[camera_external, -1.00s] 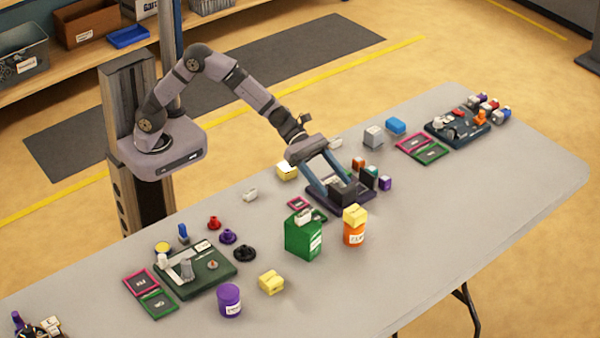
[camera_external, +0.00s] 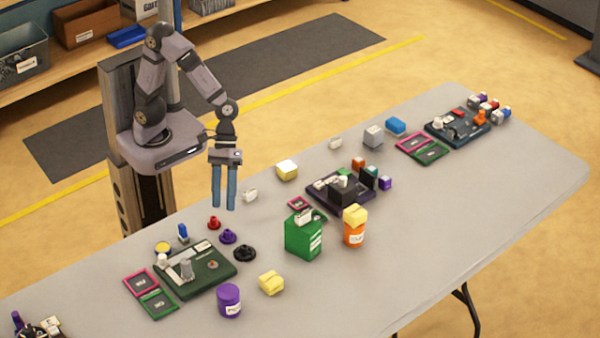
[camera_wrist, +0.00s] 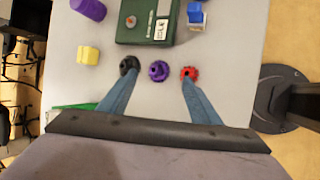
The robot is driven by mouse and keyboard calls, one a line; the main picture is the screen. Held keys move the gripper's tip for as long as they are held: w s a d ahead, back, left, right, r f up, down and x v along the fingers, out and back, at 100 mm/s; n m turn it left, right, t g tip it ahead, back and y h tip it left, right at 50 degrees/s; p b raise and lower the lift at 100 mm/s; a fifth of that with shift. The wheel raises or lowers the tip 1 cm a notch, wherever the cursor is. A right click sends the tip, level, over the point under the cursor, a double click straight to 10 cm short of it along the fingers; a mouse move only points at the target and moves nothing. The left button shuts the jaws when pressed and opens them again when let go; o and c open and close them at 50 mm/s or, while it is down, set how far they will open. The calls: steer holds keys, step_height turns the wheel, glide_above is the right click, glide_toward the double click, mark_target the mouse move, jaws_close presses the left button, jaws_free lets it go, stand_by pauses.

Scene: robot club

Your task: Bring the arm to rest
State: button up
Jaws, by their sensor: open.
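My gripper (camera_external: 224,207) hangs pointing down over the near-arm edge of the grey table in the external view. Its two blue fingers are apart with nothing between them. In the wrist view my gripper (camera_wrist: 150,88) shows both fingers spread, with a black knob (camera_wrist: 129,65), a purple knob (camera_wrist: 159,70) and a red knob (camera_wrist: 189,73) on the table beyond the tips.
A dark green board (camera_external: 222,276) stands left of my gripper, with the red knob (camera_external: 214,222) near it. A dark board (camera_external: 318,202) with parts, a green box (camera_external: 303,237) and an orange jar (camera_external: 353,235) stand to the right. A small white block (camera_external: 250,195) is close by.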

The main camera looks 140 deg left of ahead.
steer(key=s+d+f+m+g, duration=0.1)
steer(key=s+m, duration=0.2)
steer(key=s+d+f+m+g+y, duration=0.1)
steer(key=s+f+m, duration=0.1)
steer(key=s+m, duration=0.1)
steer(key=s+d+f+m+g+y+b, duration=0.1)
steer(key=s+f+m+g, duration=0.1)
steer(key=s, duration=0.3)
steer(key=shift+s+m, duration=0.15)
steer(key=shift+m, duration=0.65)
steer(key=s+a+f+m+g+y+b, duration=0.1)
steer(key=s+a+f+m+y, duration=0.15)
steer(key=s+m, duration=0.45)
step_height(320, 180, up, 12)
steer(key=p, duration=1.2)
steer(key=shift+w+d+m, duration=0.2)
steer(key=shift+d+m, duration=0.05)
steer(key=shift+m, duration=0.05)
